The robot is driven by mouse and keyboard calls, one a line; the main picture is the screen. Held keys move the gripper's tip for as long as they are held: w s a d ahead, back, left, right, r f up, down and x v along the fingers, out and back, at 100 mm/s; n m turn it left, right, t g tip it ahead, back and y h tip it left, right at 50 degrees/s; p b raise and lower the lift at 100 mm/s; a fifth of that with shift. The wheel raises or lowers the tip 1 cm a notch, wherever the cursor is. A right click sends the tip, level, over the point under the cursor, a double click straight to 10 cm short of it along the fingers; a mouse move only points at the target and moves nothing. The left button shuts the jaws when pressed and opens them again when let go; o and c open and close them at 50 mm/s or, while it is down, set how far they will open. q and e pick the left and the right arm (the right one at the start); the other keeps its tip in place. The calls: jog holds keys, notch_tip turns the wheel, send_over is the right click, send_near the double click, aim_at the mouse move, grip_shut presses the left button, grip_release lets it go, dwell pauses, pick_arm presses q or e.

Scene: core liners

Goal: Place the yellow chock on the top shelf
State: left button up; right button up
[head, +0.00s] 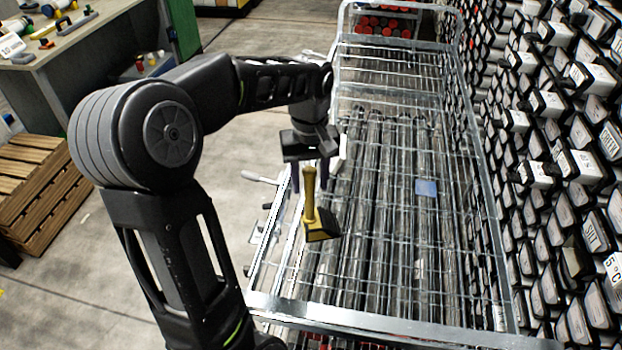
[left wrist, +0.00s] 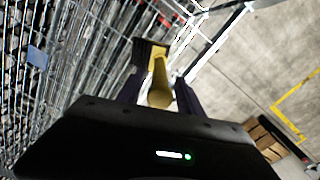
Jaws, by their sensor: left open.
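The yellow chock (head: 310,205) has an upright yellow handle and a dark block with yellow edges at its base. In the head view it appears to rest on the wire top shelf (head: 384,230) of the metal cart, near its left edge. My left gripper (head: 310,178) is just behind the handle, with its fingers spread. In the left wrist view, the chock (left wrist: 159,75) shows between the two dark open fingertips (left wrist: 160,92), its handle end toward the camera. I cannot tell whether a finger touches it. My right gripper is not in view.
A small blue card (head: 426,187) lies on the cart's mesh. Labelled core liners (head: 575,130) fill the right side. A raised metal rail (head: 340,40) closes the cart's far end. A workbench (head: 70,40) with tools and wooden crates (head: 35,185) stand left, with open floor between.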

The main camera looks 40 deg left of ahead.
aim_at(310, 169)
pick_arm(q)
notch_tip(310, 169, up, 5)
jog(key=shift+r, duration=0.2)
notch_tip(310, 169, up, 6)
jog(key=shift+f+p, duration=0.15)
jog(key=shift+p, duration=0.9)
jog(key=shift+r+p, duration=0.5)
jog(key=shift+p, duration=0.05)
jog(key=shift+f, duration=0.15)
